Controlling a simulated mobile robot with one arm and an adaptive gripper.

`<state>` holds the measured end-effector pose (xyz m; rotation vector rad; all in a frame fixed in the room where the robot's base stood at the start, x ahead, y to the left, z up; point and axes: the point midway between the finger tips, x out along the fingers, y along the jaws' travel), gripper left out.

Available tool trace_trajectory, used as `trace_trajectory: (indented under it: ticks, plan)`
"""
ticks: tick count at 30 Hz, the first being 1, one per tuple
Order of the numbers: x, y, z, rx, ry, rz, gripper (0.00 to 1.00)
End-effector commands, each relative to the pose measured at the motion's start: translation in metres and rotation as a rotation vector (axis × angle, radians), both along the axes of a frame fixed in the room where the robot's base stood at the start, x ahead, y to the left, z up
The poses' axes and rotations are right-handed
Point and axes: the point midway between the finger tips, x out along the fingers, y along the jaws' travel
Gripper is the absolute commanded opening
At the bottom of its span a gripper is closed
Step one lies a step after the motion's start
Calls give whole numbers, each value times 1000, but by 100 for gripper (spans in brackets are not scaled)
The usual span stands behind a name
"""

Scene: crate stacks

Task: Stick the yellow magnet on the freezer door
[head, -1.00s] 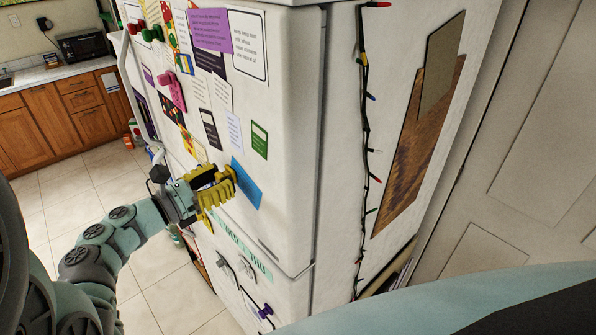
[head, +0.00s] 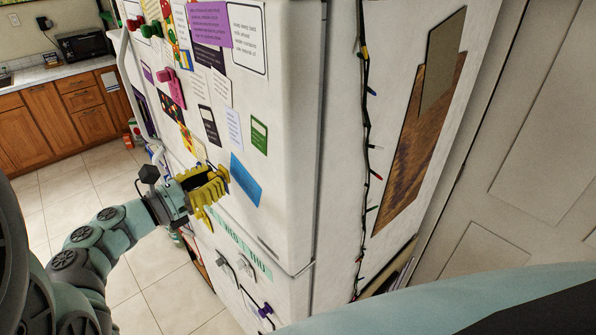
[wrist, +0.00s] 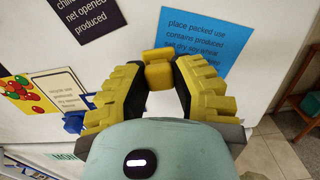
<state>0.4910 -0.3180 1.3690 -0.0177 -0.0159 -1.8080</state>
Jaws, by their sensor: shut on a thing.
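My gripper (head: 224,178), with ribbed yellow fingers, is in front of the white fridge's upper door (head: 285,130), left of a blue note. In the wrist view its fingertips (wrist: 160,72) are shut on a small yellow magnet (wrist: 158,72), which overlaps the lower left edge of the blue note (wrist: 205,42). Whether the magnet touches the door I cannot tell. In the head view the fingers mostly hide the magnet. The lower door (head: 290,295) lies below the seam, with a teal strip reading WED and THU. The frames do not label either door as the freezer.
Papers and magnets crowd the upper door, including a pink magnet (head: 175,82) and a green card (head: 259,136). Hooks (head: 245,265) stick out on the lower door. A light string (head: 366,120) hangs on the fridge's side. Bare door shows right of the blue note.

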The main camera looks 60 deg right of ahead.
Motion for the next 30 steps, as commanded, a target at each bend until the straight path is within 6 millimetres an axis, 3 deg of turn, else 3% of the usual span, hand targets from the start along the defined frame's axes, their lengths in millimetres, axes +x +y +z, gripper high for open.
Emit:
trace_trajectory:
  ticks: [13,30]
  plan:
    - [9,32,-2,0,1,4,4]
    - [8,34,-1,0,2,1,4]
